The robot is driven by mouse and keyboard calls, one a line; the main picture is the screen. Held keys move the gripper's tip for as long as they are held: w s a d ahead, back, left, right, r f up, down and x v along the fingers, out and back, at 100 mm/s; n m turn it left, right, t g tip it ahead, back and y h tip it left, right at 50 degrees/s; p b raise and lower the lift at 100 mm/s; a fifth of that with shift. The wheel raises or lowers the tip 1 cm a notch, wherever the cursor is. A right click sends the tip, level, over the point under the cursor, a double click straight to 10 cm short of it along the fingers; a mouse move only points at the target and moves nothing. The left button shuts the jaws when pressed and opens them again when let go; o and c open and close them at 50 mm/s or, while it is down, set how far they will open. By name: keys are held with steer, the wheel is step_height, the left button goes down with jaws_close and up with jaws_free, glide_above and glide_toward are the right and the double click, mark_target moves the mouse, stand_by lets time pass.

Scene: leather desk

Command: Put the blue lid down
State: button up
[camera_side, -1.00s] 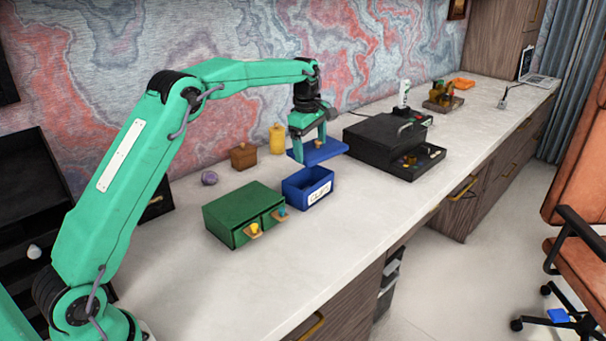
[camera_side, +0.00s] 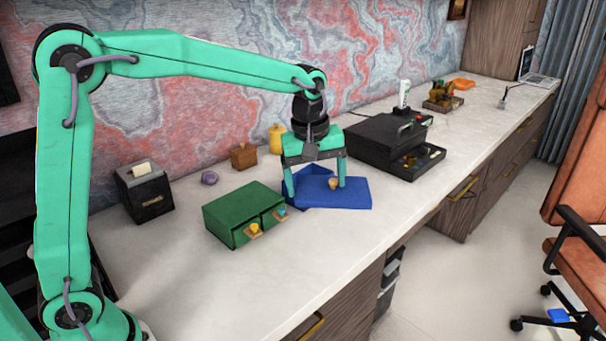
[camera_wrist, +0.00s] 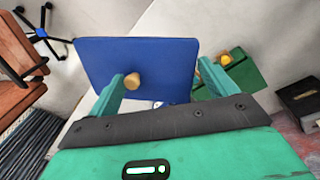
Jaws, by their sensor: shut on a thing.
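The blue lid (camera_side: 353,194) is a flat slab with a small tan knob (camera_side: 333,183). It is level, in front of the blue box (camera_side: 297,191), and hides most of it. Whether the lid touches the desk or the box is hard to tell. My gripper (camera_side: 316,182) points down at the lid, shut on it, with one finger close to the knob; how the fingers grip is unclear. In the wrist view the lid (camera_wrist: 160,55) lies beyond my fingers, with the knob (camera_wrist: 132,80) beside the left one. A bit of the box's white label shows under the lid.
A green drawer box (camera_side: 243,210) with knobs stands left of the lid. A black case (camera_side: 380,140) with an open drawer stands behind right. The front desk strip (camera_side: 330,245) is clear.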

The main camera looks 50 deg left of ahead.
steer(key=shift+s+d, duration=0.25)
steer(key=shift+s, duration=0.25)
steer(key=shift+w, duration=0.1)
steer(key=shift+w+d+f, duration=0.25)
steer(key=shift+w+f, duration=0.15)
steer(key=shift+w, duration=0.1)
steer(key=w+d+f+n, duration=0.4)
steer(key=w+f+n, duration=0.3)
steer(key=w+f, duration=0.2)
steer(key=shift+w+d, duration=0.35)
steer(key=shift+w, duration=0.15)
steer(key=shift+a, duration=0.1)
steer(key=w+a+f, duration=0.2)
steer(key=a, duration=0.1)
steer(key=w+a+f, duration=0.2)
steer(key=a, duration=0.1)
steer(key=w+a+f, duration=0.2)
steer(key=a, duration=0.1)
steer(key=shift+w+a+f, duration=0.2)
steer(key=shift+a+f, duration=0.1)
steer(key=shift+f, duration=0.1)
